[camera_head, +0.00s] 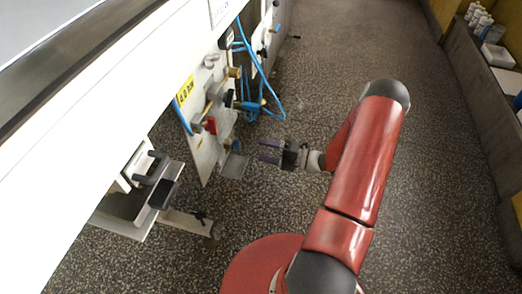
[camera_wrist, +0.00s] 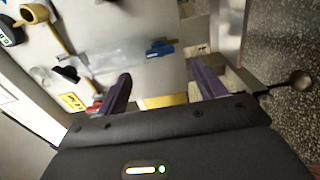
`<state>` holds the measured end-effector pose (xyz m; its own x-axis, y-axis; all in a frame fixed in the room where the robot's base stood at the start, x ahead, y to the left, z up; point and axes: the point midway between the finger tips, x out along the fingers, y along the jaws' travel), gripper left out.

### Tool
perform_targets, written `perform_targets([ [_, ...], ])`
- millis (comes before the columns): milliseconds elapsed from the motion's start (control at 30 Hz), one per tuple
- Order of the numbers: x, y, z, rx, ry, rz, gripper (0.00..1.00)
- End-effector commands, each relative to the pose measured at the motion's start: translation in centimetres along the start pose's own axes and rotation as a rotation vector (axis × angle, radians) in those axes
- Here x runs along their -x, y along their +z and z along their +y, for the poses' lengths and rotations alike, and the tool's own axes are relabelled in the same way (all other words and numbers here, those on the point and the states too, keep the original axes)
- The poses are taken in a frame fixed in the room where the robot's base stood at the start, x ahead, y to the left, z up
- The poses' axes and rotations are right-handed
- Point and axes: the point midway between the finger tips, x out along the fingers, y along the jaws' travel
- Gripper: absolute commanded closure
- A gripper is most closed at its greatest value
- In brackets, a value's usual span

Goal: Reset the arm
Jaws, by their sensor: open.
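My red arm (camera_head: 353,165) reaches up from my round base and bends back toward the machine on the left. My gripper (camera_head: 267,151) points left at the machine's side panel, with clear space between its fingertips and the panel. In the wrist view my gripper (camera_wrist: 158,84) shows two purple fingers spread apart with nothing held between them. Beyond the fingers lies the pale panel with its fittings.
The white machine's panel (camera_head: 204,150) carries valves, a red fitting (camera_head: 211,125) and blue hoses (camera_head: 262,80). A metal bracket (camera_head: 234,167) sits low near my gripper. A ledge with white bottles (camera_head: 479,19) runs along the right. The speckled floor (camera_head: 330,50) between is clear.

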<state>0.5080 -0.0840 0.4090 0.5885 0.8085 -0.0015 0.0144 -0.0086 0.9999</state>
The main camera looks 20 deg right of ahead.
Motion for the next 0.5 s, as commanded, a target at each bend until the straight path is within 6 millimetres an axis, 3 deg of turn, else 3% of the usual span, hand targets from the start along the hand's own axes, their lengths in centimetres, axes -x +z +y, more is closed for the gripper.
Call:
perform_targets([
  [400,-0.06,-0.02,0.05,0.002,0.0,0.002,0.31],
  [500,-0.4,-0.36,0.83,0.044,-0.015,0.033,0.31],
])
